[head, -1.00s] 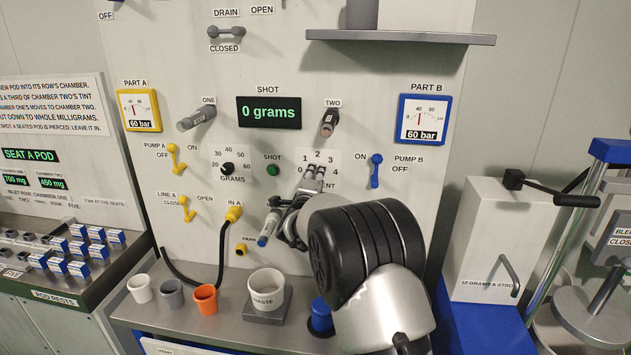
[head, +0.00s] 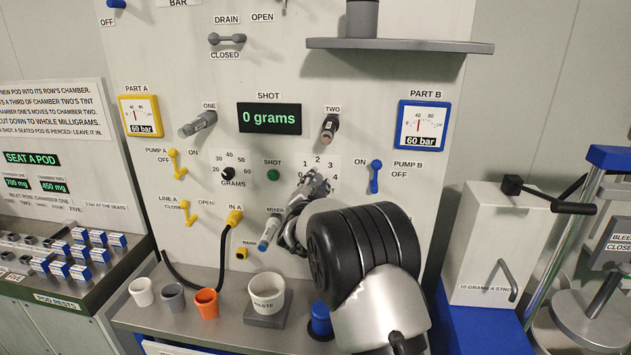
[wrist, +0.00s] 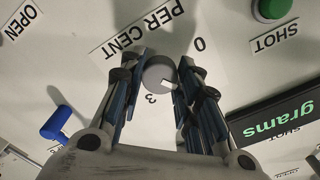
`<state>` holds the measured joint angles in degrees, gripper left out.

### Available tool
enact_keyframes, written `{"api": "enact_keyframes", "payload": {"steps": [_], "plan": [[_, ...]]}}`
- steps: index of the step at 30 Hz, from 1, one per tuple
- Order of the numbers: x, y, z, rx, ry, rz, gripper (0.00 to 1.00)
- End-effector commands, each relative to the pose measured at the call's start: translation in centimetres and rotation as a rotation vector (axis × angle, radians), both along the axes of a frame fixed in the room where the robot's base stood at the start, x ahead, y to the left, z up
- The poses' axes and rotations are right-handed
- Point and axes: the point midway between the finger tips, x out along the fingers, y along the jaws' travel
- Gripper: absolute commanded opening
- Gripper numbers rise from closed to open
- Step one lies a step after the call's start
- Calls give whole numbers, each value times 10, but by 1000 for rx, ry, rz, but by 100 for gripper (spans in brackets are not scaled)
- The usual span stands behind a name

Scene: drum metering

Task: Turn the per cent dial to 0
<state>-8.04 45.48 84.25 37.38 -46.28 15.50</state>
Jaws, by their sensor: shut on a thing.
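The per cent dial (wrist: 158,73) is a small round grey knob with a white mark, on a white plate with printed numbers. In the wrist view it sits between the fingertips of my gripper (wrist: 161,80), which is shut on it. The mark points to the lower right, between the 0 (wrist: 200,44) and the 3 (wrist: 151,99), not at the 0. The right finger hides the numbers between. In the head view my gripper (head: 315,184) covers the dial, with 1, 2, 3 and 4 showing around it.
A green SHOT button (head: 273,175) and the grams dial (head: 228,173) are to the left. The blue pump B lever (head: 375,176) is close on the right. The mixer handle (head: 269,233) is just left of my wrist. A shelf (head: 400,45) juts out above.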

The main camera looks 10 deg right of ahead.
Motion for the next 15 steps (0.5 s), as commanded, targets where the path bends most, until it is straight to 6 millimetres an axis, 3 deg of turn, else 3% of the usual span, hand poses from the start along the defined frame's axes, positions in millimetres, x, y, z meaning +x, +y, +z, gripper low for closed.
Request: {"api": "enact_keyframes", "payload": {"steps": [15], "plan": [[0,0,1,-468,153,1,6]]}}
